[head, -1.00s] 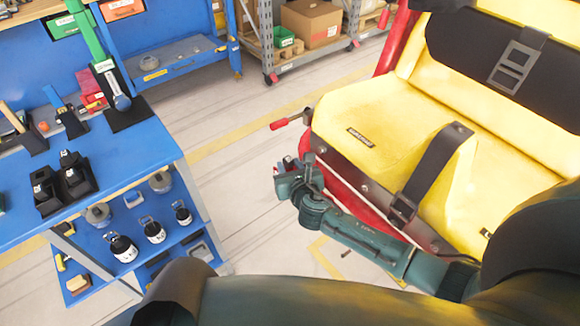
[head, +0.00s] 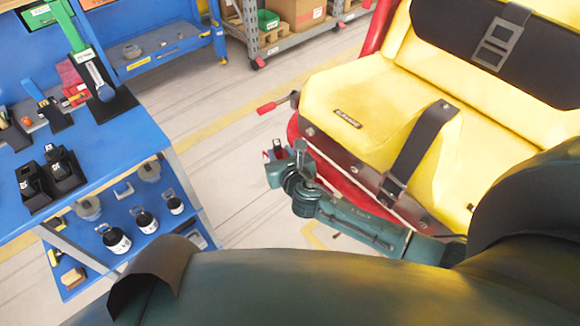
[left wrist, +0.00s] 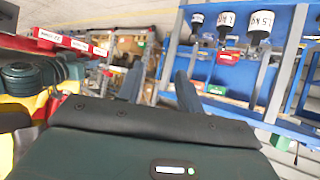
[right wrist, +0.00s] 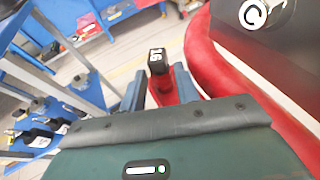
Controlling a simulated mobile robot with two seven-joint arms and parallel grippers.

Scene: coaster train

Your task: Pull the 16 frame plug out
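The 16 frame plug (right wrist: 157,62) has a black cap with a white number and a red body below it. It stands at the side of the red car frame (right wrist: 201,45) in the right wrist view. My right gripper (right wrist: 160,88) has its two fingers apart, one on each side of the plug's red body; contact is not clear. In the head view my right gripper (head: 274,164) is beside the car's front corner, and the plug is small there. My left gripper (left wrist: 157,88) is open and empty, pointing toward the shelves; it is not visible in the head view.
The yellow seat (head: 390,110) and red car frame are at the right. A red-tipped lever (head: 268,108) sticks out above my right gripper. A blue bench (head: 110,160) with black holders (head: 50,178) stands at the left. Clear floor (head: 220,140) lies between.

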